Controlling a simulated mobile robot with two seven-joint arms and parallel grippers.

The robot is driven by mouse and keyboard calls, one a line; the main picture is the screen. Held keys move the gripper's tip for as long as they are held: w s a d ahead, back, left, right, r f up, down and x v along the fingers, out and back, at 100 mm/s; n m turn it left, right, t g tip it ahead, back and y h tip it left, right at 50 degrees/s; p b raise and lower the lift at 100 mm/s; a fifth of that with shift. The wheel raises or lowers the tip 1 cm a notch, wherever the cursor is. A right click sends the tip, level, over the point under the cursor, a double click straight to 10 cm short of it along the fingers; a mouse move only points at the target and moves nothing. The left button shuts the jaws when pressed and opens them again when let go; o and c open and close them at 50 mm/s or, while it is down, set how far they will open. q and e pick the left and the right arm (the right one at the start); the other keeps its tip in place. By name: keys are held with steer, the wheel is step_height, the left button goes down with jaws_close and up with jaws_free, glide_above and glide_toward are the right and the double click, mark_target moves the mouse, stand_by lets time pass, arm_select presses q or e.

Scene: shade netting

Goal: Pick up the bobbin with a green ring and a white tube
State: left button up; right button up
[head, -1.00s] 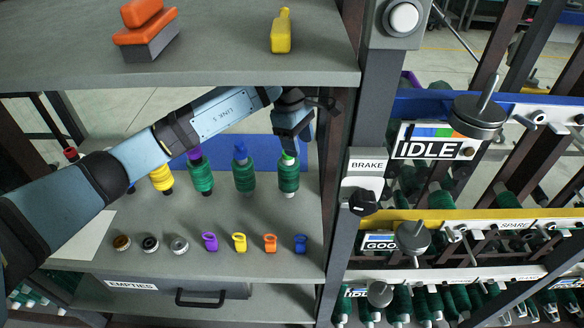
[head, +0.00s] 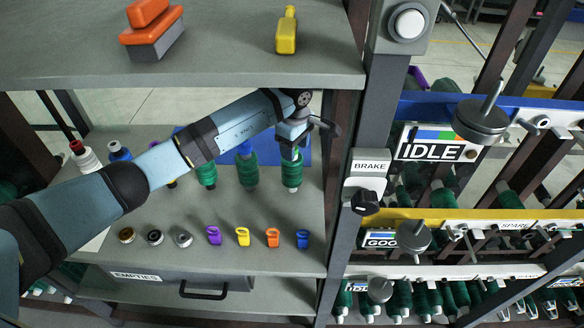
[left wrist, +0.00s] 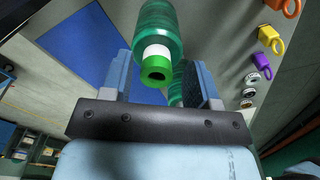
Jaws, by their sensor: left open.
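The bobbin with a green ring and a white tube stands on the shelf; its green thread body (head: 292,172) shows in the head view below my left gripper (head: 292,140), which hides its top. In the left wrist view its green ring (left wrist: 156,70) and a band of white tube (left wrist: 157,51) face the camera. My left gripper is open, with one finger (left wrist: 118,75) and the other finger (left wrist: 198,84) on either side of the ring end. I see a gap at each side. My right gripper is not in view.
A bobbin with a blue top (head: 247,168) stands close on the left. More bobbins, including a red-topped one (head: 86,157), stand farther left. Small coloured clips (head: 243,237) lie in front. The upper shelf (head: 220,70) overhangs, and a grey post (head: 350,150) stands right.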

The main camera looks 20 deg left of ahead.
arm_select(q)
step_height(320, 180, down, 2)
jaws_close()
stand_by(0.3)
